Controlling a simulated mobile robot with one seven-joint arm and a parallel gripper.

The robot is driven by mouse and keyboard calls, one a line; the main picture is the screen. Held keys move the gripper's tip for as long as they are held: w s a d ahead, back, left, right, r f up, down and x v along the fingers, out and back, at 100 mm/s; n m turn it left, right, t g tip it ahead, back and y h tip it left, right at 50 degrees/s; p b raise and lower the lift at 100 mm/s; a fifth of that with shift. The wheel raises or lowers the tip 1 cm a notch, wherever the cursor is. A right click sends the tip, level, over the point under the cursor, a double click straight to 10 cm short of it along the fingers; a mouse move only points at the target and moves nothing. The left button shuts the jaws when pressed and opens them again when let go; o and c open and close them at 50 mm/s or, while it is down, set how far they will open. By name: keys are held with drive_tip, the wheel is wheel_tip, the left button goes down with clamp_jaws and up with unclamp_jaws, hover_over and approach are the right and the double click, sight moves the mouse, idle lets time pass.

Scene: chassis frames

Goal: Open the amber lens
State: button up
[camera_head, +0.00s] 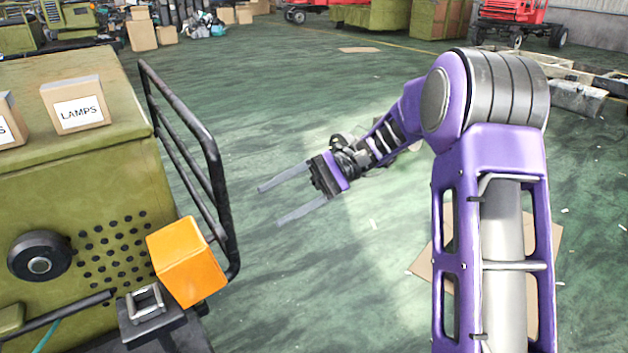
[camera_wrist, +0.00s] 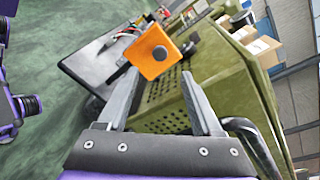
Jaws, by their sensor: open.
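The amber lens (camera_head: 187,262) is an orange box-shaped housing at the near right corner of the green machine, in the head view. It also shows in the wrist view (camera_wrist: 147,66), where a dark round knob (camera_wrist: 160,53) sits on its face. The lens looks closed, though the head view hides the knob side. My gripper (camera_head: 270,206) is open and empty, in the air to the right of the machine, its fingers pointing left. It is apart from the lens. In the wrist view the lens appears ahead, between and beyond the fingertips (camera_wrist: 159,71).
A black guard rail (camera_head: 190,150) stands on the machine's right edge, between its top and the gripper. A box marked LAMPS (camera_head: 75,92) sits on the machine (camera_head: 90,170). A dark knob (camera_head: 40,262) and metal bracket (camera_head: 146,303) are near the lens. Open green floor surrounds my arm.

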drive_tip(key=v, duration=0.7)
drive_tip(key=shift+w+d, duration=0.2)
drive_tip(key=shift+d, duration=0.15)
